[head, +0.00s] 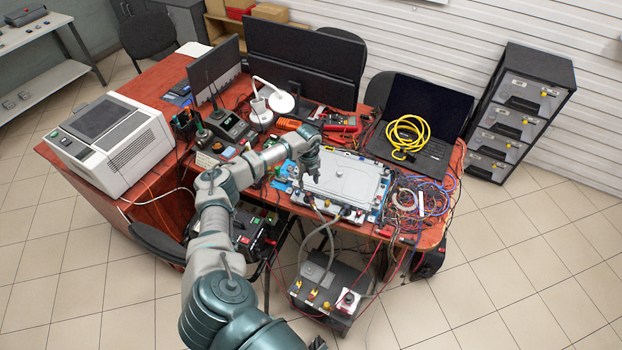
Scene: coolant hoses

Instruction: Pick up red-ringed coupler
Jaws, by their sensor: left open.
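My left gripper (308,160) is open at the end of my arm, above the desk near the left end of a flat grey case (345,178). It looks small, and nothing shows held in it. Grey hoses (328,232) run from dark couplers (345,210) at the case's front edge down to a dark box (342,285) on the floor. A red ring on a coupler is too small to make out, so I cannot tell which one is red-ringed. My right gripper is not in view.
Tangled wires (408,205) lie right of the case. A laptop (420,125) with a coiled yellow cable (407,134) stands behind it. Monitors (305,60) and a white lamp (280,101) are at the back. A large white machine (112,138) is on the left.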

